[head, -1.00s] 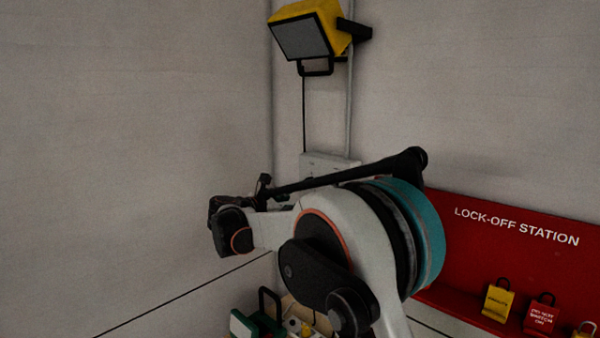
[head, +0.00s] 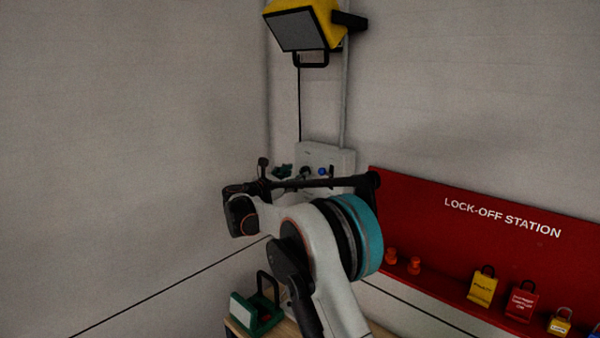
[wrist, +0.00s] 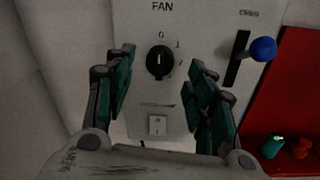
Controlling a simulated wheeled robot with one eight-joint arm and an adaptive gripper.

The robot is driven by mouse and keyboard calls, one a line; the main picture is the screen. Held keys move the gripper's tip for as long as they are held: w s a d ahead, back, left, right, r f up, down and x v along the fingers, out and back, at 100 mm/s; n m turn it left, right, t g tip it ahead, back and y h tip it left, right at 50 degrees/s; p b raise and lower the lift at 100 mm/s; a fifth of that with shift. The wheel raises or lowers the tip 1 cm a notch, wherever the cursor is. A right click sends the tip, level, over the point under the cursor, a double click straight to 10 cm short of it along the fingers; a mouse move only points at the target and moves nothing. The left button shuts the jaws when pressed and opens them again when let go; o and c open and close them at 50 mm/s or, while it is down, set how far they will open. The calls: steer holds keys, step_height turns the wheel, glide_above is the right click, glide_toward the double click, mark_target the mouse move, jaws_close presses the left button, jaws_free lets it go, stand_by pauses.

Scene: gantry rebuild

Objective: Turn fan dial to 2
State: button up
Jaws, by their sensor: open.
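The fan dial (wrist: 158,61) is a round black knob with a light pointer mark, on a pale control panel (wrist: 150,20) labelled FAN. The pointer stands roughly upright, toward the 0 above it; other marks sit to its right, too blurred to read surely. In the wrist view my gripper (wrist: 163,73) is open and empty, its teal-padded fingers on either side of the dial in the picture, apart from it. The gap in depth to the panel is hard to judge. In the head view my arm partly hides the panel (head: 335,154).
A lever with a blue ball (wrist: 263,49) juts out right of the dial, near the right finger. A white rocker switch (wrist: 157,125) sits below. A red lock-off board (head: 480,215) with padlocks is at right; a yellow floodlight (head: 300,25) hangs above. A green-and-white item (head: 257,312) stands below.

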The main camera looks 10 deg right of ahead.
mark_target(301, 172)
steer(key=shift+x, duration=1.75)
steer(key=c, duration=1.1)
